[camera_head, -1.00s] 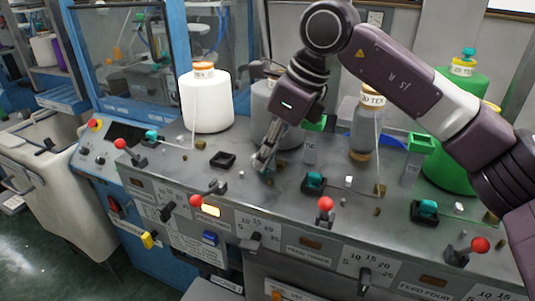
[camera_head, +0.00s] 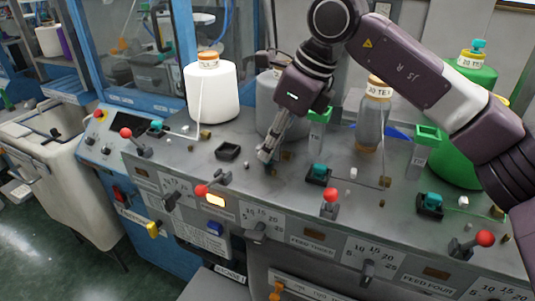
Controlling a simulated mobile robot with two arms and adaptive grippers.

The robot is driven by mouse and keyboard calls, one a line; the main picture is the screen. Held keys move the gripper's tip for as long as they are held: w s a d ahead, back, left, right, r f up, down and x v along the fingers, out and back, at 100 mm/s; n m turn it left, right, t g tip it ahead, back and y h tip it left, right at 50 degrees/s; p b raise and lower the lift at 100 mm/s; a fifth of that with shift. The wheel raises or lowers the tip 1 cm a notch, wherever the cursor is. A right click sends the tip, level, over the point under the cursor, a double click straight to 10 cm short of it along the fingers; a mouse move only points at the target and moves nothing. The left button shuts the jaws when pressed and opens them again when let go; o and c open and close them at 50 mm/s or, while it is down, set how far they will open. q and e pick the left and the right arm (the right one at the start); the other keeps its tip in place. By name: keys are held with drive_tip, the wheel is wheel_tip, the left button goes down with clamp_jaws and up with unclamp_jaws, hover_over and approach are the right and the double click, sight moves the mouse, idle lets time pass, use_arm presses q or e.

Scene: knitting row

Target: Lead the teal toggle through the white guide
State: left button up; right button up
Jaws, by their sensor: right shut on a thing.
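My right gripper (camera_head: 267,156) reaches down to the grey console top, to the right of an empty black holder (camera_head: 228,151). Its jaws are shut on a small dark teal piece (camera_head: 270,169), seemingly the teal toggle, mostly hidden by the fingers and low over the console. Other teal toggles sit in black holders at the centre (camera_head: 319,171), right (camera_head: 433,200) and far left (camera_head: 156,126). A small white block (camera_head: 247,166), which may be the white guide, is left of the fingertips. I cannot see whether the toggle touches it. My left gripper is not in view.
A white cone (camera_head: 211,92) with an orange top stands behind the holder. A grey cone (camera_head: 268,100) is behind my right gripper, and a green post (camera_head: 319,117) is close right. Red-knobbed levers (camera_head: 330,196) line the console front.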

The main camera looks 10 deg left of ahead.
idle(0.6)
drive_tip(key=shift+w+a+p, duration=0.3)
drive_tip(key=shift+a+p, duration=0.25)
drive_tip(key=shift+a, duration=0.4)
drive_tip(key=shift+w+a+p, duration=0.35)
drive_tip(key=shift+a+p, duration=0.15)
drive_tip(key=shift+a, duration=0.4)
drive_tip(key=shift+w+a+p, duration=0.3)
drive_tip(key=shift+a+p, duration=0.25)
drive_tip(key=shift+a, duration=0.4)
